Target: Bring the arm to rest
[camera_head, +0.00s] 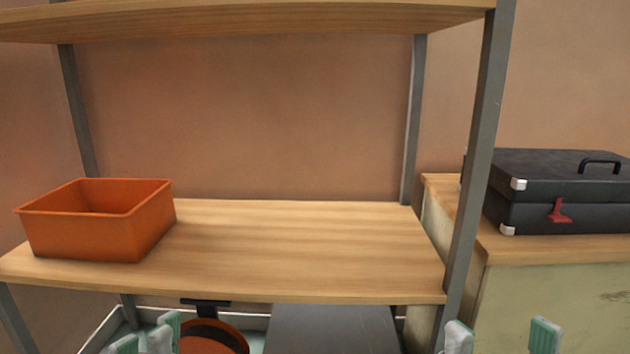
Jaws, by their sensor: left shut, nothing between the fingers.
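My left gripper (150,336) shows at the bottom left edge of the head view. Its pale green and white fingertips are close together, and it is shut and empty, low in front of the shelf. My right gripper (501,336) shows at the bottom right edge. Its two fingertips stand wide apart with nothing seen between them, in front of the pale cabinet and the shelf post. Both arms are otherwise below the picture.
A wooden shelf board (310,250) holds an orange bin (95,235) at its left; the rest is bare. A grey post (480,150) stands at its right. A black case (560,190) lies on the cabinet (560,300).

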